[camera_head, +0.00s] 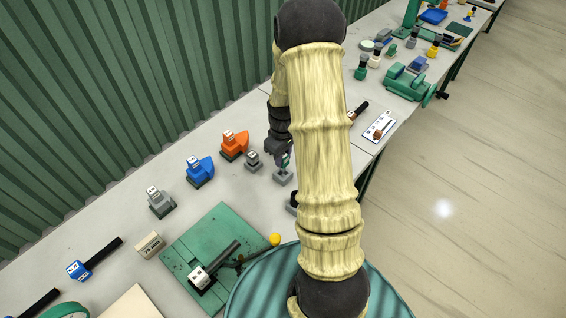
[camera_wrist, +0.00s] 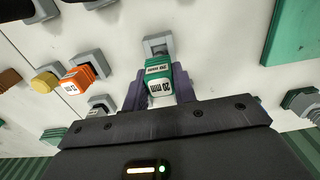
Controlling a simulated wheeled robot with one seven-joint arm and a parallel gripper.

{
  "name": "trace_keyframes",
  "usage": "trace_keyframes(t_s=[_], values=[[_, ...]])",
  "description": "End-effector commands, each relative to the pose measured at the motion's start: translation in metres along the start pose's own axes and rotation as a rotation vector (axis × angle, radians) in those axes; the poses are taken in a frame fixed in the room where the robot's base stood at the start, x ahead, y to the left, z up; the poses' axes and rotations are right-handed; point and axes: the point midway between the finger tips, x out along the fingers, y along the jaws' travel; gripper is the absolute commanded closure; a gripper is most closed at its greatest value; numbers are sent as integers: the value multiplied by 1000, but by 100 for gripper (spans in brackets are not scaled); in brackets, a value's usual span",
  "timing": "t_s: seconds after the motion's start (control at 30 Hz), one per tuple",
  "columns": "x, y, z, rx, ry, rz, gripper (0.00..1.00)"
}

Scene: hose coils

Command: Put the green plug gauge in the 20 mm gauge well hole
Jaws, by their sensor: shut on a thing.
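The green plug gauge (camera_wrist: 158,82) has white labels, one reading 20 mm, and sits between the purple fingers of my gripper (camera_wrist: 159,90). The gripper is shut on it. In the wrist view a grey block with a square-looking opening (camera_wrist: 158,43) lies just beyond the gauge's end. I cannot tell whether the gauge's tip is inside it or above it. In the head view my gripper (camera_head: 284,160) is over a small grey block (camera_head: 283,179), partly behind my arm. The green gauge is hard to make out there.
Orange (camera_head: 234,146), blue (camera_head: 200,171) and grey (camera_head: 160,202) pieces stand in a row on the bench. In the wrist view an orange gauge (camera_wrist: 77,79) and a yellow piece (camera_wrist: 44,81) are to the left.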

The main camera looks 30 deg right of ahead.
Motion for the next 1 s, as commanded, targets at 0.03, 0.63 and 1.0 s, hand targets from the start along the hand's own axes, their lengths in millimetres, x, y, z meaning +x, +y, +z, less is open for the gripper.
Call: trace_keyframes(t_s=[0.03,0.63,1.0], values=[[5,-1,1,0,-4,-3,100],[38,0,0,0,-1,0,100],[38,0,1,0,-1,-1,51]])
